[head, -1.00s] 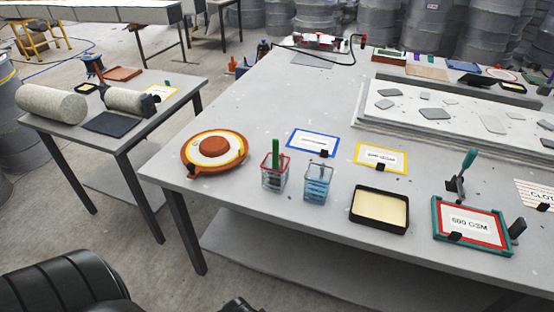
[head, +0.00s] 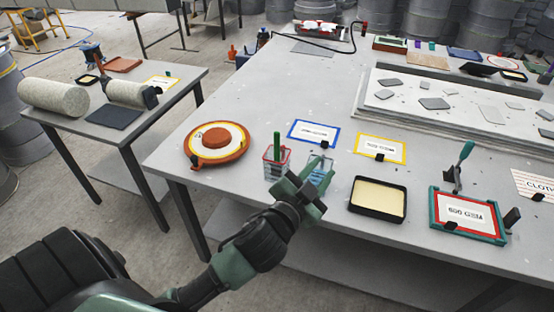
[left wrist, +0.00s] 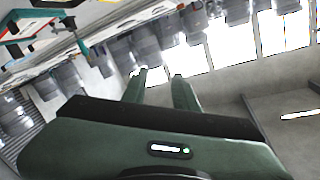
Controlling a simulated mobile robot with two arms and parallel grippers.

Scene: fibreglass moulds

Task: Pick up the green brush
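The green brush (head: 276,146) stands upright in a red-rimmed wire holder (head: 277,165) near the front left edge of the big table. Only its green handle shows clearly; its lower part is in the holder. My left gripper (head: 317,172) is in front of the blue holder, to the right of the green brush and apart from it. In the left wrist view my left gripper's two fingers (left wrist: 158,76) are spread with nothing between them. My right gripper is in neither view.
A blue wire holder (head: 320,168) is partly hidden behind my left gripper. An orange round reel (head: 215,144) lies left of the red holder. A black tray (head: 378,198) and a teal-handled tool (head: 465,154) stand to the right. Blue (head: 313,132) and yellow (head: 380,148) framed cards lie behind.

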